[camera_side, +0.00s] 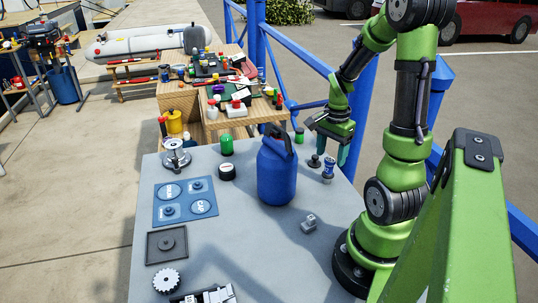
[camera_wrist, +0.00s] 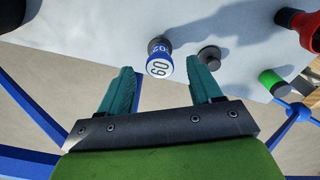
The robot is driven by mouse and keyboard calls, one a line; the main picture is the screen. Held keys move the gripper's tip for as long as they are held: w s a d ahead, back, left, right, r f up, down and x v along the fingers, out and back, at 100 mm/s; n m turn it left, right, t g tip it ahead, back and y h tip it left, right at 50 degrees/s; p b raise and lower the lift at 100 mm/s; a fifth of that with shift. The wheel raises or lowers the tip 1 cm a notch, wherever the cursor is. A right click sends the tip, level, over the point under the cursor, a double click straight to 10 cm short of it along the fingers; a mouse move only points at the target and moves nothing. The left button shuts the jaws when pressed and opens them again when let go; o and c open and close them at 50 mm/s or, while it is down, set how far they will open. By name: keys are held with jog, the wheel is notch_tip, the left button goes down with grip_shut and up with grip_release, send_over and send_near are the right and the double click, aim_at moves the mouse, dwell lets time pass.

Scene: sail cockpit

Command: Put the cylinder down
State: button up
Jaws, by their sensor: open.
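I cannot tell the exact height of the fingertips above the table.
A dark grey knob (camera_side: 314,161) stands close beside the cylinder. A large blue canister (camera_side: 277,175) is to the left. A green cylinder (camera_side: 227,145), a black round piece (camera_side: 227,172) and a blue panel (camera_side: 171,203) are farther left. The front middle of the table is mostly clear.

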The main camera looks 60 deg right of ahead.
jog(key=shift+r, duration=2.25)
